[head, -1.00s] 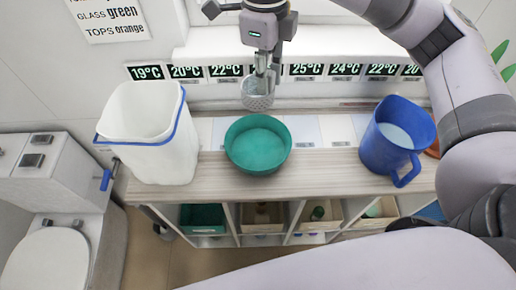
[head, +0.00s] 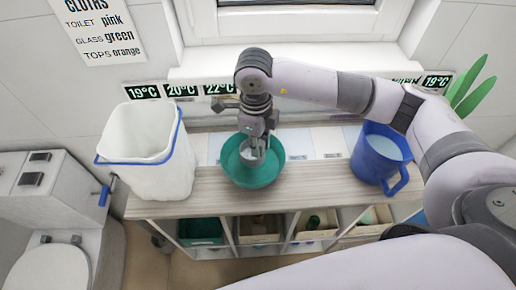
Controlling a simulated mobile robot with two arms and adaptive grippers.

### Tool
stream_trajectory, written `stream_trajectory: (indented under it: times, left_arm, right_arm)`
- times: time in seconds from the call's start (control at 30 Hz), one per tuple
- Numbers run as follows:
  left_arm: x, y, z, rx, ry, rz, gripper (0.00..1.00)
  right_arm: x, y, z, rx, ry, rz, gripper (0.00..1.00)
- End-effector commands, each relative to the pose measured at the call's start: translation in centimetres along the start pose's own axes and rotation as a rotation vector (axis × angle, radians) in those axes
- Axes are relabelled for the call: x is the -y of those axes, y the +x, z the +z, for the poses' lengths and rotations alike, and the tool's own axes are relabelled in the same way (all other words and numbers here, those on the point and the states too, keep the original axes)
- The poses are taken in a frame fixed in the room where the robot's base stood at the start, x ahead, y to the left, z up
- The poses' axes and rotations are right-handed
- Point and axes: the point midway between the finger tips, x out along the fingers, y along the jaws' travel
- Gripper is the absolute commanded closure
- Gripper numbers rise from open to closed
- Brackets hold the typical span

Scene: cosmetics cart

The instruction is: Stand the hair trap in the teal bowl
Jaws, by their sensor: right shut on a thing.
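The teal bowl (head: 262,178) stands on the wooden top of the cart, near its middle. My right gripper (head: 257,148) reaches down from above into the bowl's opening. It is shut on the hair trap (head: 247,156), a small pale mesh cup. The hair trap is inside the bowl's outline and mostly hidden by the fingers. I cannot tell whether it touches the bowl's floor. My left gripper is not in view.
A white bin with a blue rim (head: 150,180) stands left of the bowl. A blue jug (head: 378,160) stands to the right. The cart top (head: 315,187) is clear between bowl and jug. A wall with temperature displays is behind.

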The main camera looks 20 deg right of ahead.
Motion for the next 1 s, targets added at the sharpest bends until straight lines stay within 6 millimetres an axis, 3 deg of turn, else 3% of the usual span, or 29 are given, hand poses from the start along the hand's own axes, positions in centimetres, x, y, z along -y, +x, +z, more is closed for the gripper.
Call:
stream_trajectory:
  times: [0.2, 0.6, 0.63, 0.9, 1.0]
  left_arm:
    - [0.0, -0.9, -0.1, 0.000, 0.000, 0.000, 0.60]
    - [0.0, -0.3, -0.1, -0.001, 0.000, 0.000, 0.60]
    - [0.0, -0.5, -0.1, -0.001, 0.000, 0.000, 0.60]
    - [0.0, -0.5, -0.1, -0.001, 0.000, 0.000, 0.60]
    - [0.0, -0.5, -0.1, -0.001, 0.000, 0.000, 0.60]
  right_arm:
    - [-0.1, 3.1, 0.0, -0.004, 0.000, 0.003, 1.00]
    - [0.0, 3.9, 0.1, -0.001, -0.001, 0.000, 1.00]
    - [0.0, 3.7, 0.1, -0.001, -0.001, 0.000, 0.80]
    - [0.0, 3.7, 0.1, -0.001, -0.001, 0.001, 0.62]
    - [0.0, 3.7, 0.1, -0.001, -0.001, 0.001, 0.62]
